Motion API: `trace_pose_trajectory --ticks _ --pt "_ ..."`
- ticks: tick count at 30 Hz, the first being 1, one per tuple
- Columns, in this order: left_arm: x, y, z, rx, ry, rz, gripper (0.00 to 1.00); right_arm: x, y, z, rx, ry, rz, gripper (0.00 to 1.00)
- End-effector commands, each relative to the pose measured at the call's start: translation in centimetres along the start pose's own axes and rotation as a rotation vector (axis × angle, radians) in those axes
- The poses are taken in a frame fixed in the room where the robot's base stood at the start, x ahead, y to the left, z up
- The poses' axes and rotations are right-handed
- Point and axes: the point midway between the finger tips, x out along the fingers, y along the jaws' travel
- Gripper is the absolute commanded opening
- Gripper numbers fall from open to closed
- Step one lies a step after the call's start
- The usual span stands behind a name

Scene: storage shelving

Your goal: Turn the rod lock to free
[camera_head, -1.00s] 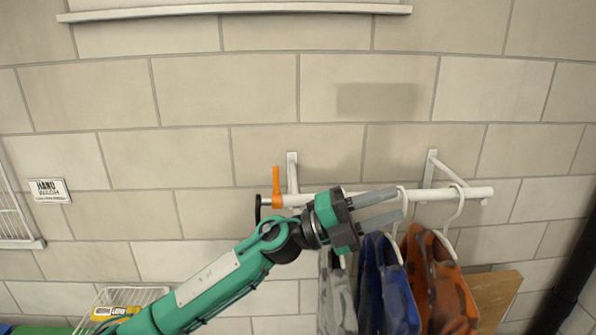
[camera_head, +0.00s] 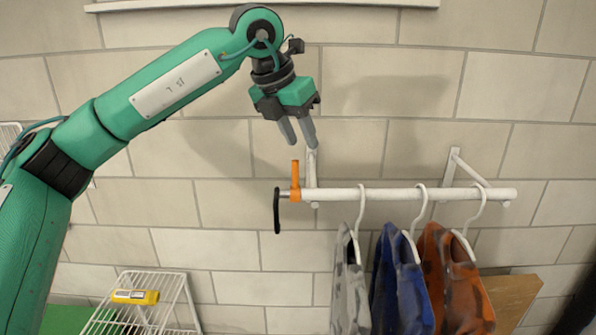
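The rod lock is an orange lever (camera_head: 295,182) at the left end of the white rod (camera_head: 400,194), and its handle points upward. My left gripper (camera_head: 298,143) comes in from the upper left and points down, just above the orange lever. Its two grey fingers are slightly apart with nothing seen between them. Its fingertips look close to the lever's top, but I cannot tell the depth gap. My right gripper is not in view.
Grey, blue and orange garments (camera_head: 452,280) hang on white hangers along the rod. A white bracket (camera_head: 460,168) holds the rod's right part. A wire rack (camera_head: 176,296) with a yellow item (camera_head: 135,297) stands lower left. A white shelf edge (camera_head: 270,4) runs along the top.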

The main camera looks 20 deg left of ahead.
Motion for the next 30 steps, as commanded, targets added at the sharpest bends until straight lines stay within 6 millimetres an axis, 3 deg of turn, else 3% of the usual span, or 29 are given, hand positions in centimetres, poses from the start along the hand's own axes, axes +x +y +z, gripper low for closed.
trace_pose_trajectory --ticks 4,9,14,24,30 --pt "-2.6 2.5 -0.2 -0.042 0.008 0.110 0.35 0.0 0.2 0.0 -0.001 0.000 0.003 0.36" --pt "-2.6 3.1 -0.3 -0.053 0.013 0.138 0.35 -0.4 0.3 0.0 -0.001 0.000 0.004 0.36" --pt "-0.2 3.4 -0.3 -0.052 0.016 0.134 0.35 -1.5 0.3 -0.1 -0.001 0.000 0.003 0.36" --pt "6.8 4.3 -0.4 -0.051 0.016 0.132 0.35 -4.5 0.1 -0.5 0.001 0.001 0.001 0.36" --pt "9.5 4.6 -0.4 -0.051 0.013 0.133 0.35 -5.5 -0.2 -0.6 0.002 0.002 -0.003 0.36"
